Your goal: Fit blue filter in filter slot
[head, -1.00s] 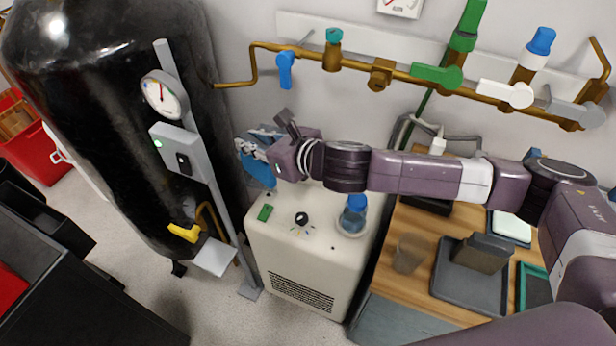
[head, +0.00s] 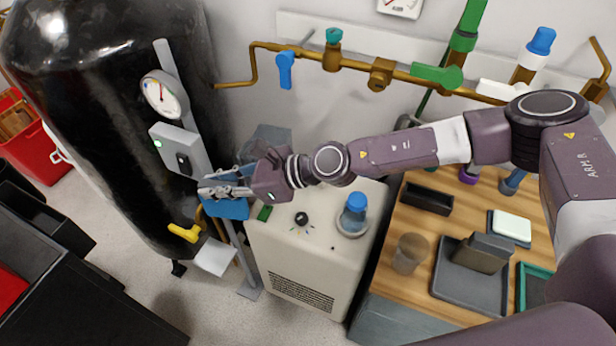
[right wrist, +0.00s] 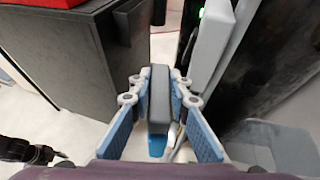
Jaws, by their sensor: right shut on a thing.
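My right gripper (head: 222,192) reaches in from the right, in front of the tank's grey post. It is shut on the blue filter (head: 228,209), whose blue part hangs just below the fingers. In the right wrist view, the fingers (right wrist: 158,98) pinch a dark grey slab, the filter's edge (right wrist: 158,90), with a bit of blue (right wrist: 157,146) showing below. The filter is in the air, left of the white machine (head: 300,255). I cannot make out the filter slot. My left gripper is not in view.
The black tank (head: 110,110) with its gauge (head: 165,95) and grey switch box (head: 178,150) is close to the gripper. A clear bin (head: 275,136) stands behind it. A blue-capped bottle (head: 356,213) sits on the machine. A wooden table (head: 390,245) is at right.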

